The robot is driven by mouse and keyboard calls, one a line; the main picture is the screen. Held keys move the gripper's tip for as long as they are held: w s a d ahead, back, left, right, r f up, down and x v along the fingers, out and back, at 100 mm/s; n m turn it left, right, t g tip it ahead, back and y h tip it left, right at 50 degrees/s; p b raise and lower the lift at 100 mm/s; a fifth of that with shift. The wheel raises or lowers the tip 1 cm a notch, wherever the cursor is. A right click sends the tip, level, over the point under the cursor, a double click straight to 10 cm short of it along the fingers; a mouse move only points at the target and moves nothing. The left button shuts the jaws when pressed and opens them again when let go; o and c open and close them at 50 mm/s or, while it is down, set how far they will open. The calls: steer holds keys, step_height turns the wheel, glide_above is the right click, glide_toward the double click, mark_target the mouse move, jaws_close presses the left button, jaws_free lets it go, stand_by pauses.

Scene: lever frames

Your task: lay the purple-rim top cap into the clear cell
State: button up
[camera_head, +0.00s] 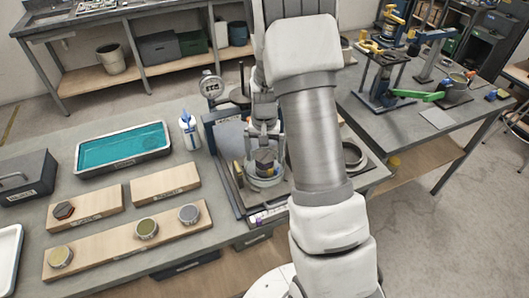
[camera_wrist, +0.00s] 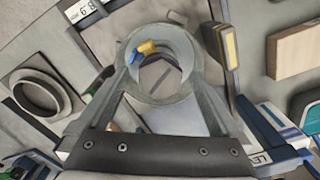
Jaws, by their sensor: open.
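My gripper (camera_head: 264,148) is low over the fixture in the middle of the bench, open. Below it is a round, glassy, ring-shaped part (camera_head: 267,182), which appears to be the clear cell. In the wrist view a round translucent ring (camera_wrist: 160,95) lies ahead of the dark gripper body, with small blue and yellow pieces at its upper edge. I cannot make out a purple rim on any.
Another short board (camera_head: 165,184) looks bare. A dial gauge (camera_head: 210,84) stands behind. My arm hides part of the bench.

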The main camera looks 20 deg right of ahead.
steer(key=shift+r, duration=0.1)
step_height(320, 180, up, 16)
steer(key=s+a+r+n+t, duration=0.3)
steer(key=s+a+r, duration=0.3)
steer(key=s+r, duration=0.4)
steer(key=s+a+n+t, duration=0.2)
steer(key=s+a+n, duration=0.1)
steer(key=s, duration=0.9)
steer(key=shift+a+r+t, duration=0.15)
steer(key=shift+r+t, duration=0.1)
steer(key=shift+t, duration=0.05)
